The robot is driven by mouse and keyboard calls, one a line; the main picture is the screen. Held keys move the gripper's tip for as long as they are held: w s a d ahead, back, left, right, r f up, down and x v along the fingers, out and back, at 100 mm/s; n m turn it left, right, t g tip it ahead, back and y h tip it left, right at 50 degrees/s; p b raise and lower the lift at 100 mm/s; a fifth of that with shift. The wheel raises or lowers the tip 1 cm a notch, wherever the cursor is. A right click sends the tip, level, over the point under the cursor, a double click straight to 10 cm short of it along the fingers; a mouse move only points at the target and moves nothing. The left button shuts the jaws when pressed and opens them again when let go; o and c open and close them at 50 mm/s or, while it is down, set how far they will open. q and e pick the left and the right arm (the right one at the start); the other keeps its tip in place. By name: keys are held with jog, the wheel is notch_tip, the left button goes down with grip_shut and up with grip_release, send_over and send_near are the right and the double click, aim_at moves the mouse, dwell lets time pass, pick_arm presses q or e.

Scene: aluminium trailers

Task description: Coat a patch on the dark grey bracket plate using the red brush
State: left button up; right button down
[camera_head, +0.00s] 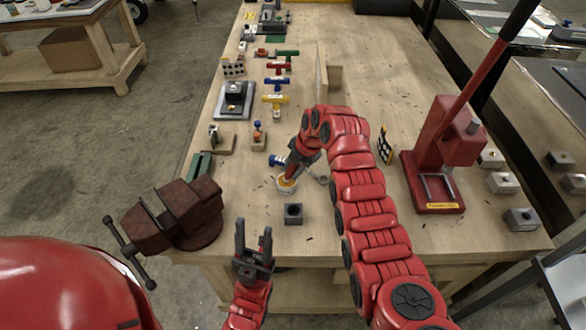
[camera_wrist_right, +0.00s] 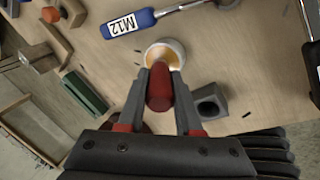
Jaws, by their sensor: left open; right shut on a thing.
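My right gripper (camera_head: 294,168) is shut on the red brush (camera_wrist_right: 159,90). The brush's red handle shows between the fingers in the right wrist view, and its lower end is over or in a small round white pot (camera_head: 286,187) with yellowish contents. The pot also shows in the right wrist view (camera_wrist_right: 176,48); the bristles cannot be made out. My left gripper (camera_head: 254,230) is open and empty at the table's front edge. I cannot surely single out the dark grey bracket plate; a small bracket-like piece (camera_head: 222,143) stands left of the pot.
A dark block with a hole (camera_head: 293,214) sits just in front of the pot. A rusty vise (camera_head: 175,215) is at front left, a red press (camera_head: 440,160) at right. Several small parts line the left edge.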

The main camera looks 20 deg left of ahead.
jog(key=shift+s+f+b, duration=0.15)
jog(key=shift+f+b, duration=0.05)
jog(key=shift+b, duration=0.15)
dwell(1.2)
jog(key=shift+r, duration=0.1)
jog(key=shift+r+b, duration=0.3)
jog(key=shift+r, duration=0.15)
jog(key=shift+w+r+b, duration=0.2)
jog(key=shift+r+b, duration=0.8)
jog(key=shift+r, duration=2.1)
